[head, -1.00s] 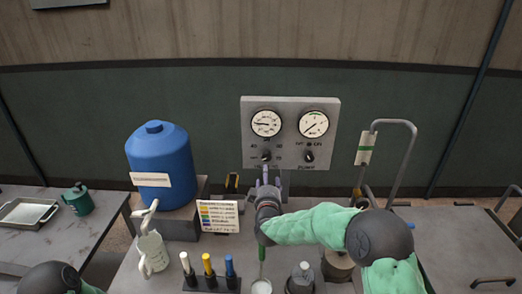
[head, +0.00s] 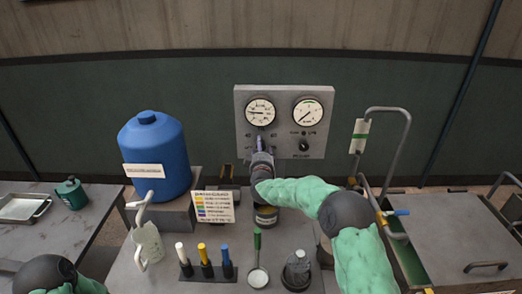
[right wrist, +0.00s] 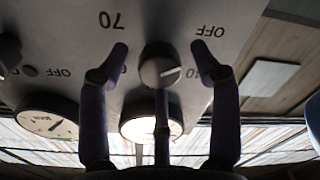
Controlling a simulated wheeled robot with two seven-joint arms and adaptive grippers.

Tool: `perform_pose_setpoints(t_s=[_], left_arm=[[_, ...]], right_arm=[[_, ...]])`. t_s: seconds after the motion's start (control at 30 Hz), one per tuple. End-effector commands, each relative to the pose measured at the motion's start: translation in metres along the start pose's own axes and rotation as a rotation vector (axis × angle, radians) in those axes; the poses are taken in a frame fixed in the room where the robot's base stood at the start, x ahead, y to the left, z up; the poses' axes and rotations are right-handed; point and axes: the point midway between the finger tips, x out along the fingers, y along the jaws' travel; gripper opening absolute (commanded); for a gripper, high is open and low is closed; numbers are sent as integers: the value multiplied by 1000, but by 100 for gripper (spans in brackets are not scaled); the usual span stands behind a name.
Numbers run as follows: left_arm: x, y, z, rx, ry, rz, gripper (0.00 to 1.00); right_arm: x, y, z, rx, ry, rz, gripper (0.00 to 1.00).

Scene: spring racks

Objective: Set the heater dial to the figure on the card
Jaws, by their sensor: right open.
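The grey gauge panel (head: 284,165) stands at the back of the bench. The heater dial (right wrist: 160,70) is a round knob under its left gauge. Its white mark points right and slightly down in the upside-down right wrist view, toward a partly hidden figure; "70" and "OFF" are printed nearby. My right gripper (head: 260,146) is at the dial, hiding it in the head view. Its fingers (right wrist: 160,56) are open, one on either side of the dial, with gaps. A white card (head: 213,207) with coloured lines leans on the bench; its writing is too small to read. My left gripper is out of view.
The pump knob (head: 304,146) is right of the dial. A blue drum (head: 156,155), a white jug (head: 147,243) and a rack with several coloured pegs (head: 207,275) stand left. A bent metal pipe (head: 407,150) rises on the right.

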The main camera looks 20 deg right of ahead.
Motion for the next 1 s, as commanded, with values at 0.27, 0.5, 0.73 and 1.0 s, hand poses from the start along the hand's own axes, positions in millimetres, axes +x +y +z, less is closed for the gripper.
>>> perform_pose_setpoints(t_s=[0.27,0.5,0.73,1.0], left_arm=[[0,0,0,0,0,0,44],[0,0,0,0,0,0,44],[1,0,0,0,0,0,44],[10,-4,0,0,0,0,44]], right_arm=[[1,0,0,0,0,0,64],[1,0,0,0,0,-1,8],[1,0,0,10,0,0,8],[1,-1,1,113,4,2,8]])
